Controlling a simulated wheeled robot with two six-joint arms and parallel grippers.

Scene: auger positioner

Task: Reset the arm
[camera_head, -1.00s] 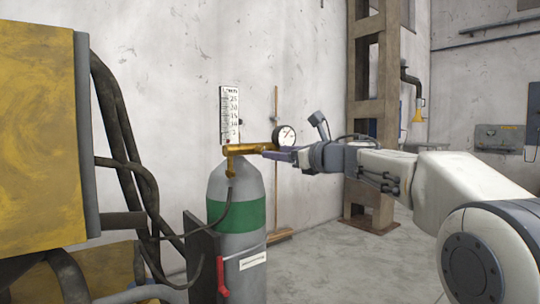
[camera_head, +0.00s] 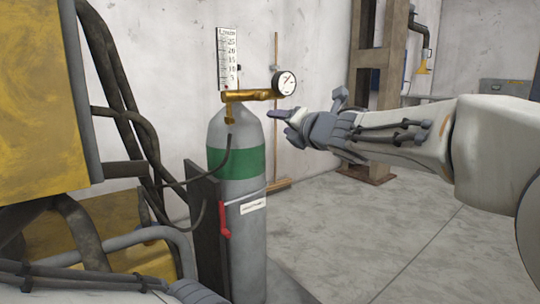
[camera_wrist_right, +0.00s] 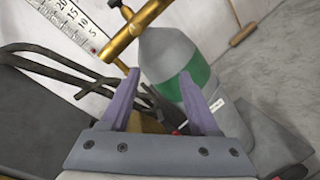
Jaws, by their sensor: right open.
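My right gripper (camera_head: 274,114) is open and empty, just right of and below the brass regulator (camera_head: 248,95) in the head view. In the right wrist view its two purple fingers (camera_wrist_right: 158,90) stand apart with nothing between them. The regulator, with a round gauge (camera_head: 285,83), sits atop a grey gas cylinder (camera_head: 234,222) with a green band. Both also show beyond the fingers in the wrist view. My left arm's end (camera_head: 192,292) shows at the bottom edge, left of the cylinder; its fingers cannot be made out.
A dark panel with a red handle (camera_head: 223,219) stands beside the cylinder. A yellow machine (camera_head: 35,100) with dark hoses (camera_head: 105,75) fills the left. A scale (camera_head: 227,58) hangs on the wall. A brown post (camera_head: 378,75) stands behind my right arm. Floor right of the cylinder is clear.

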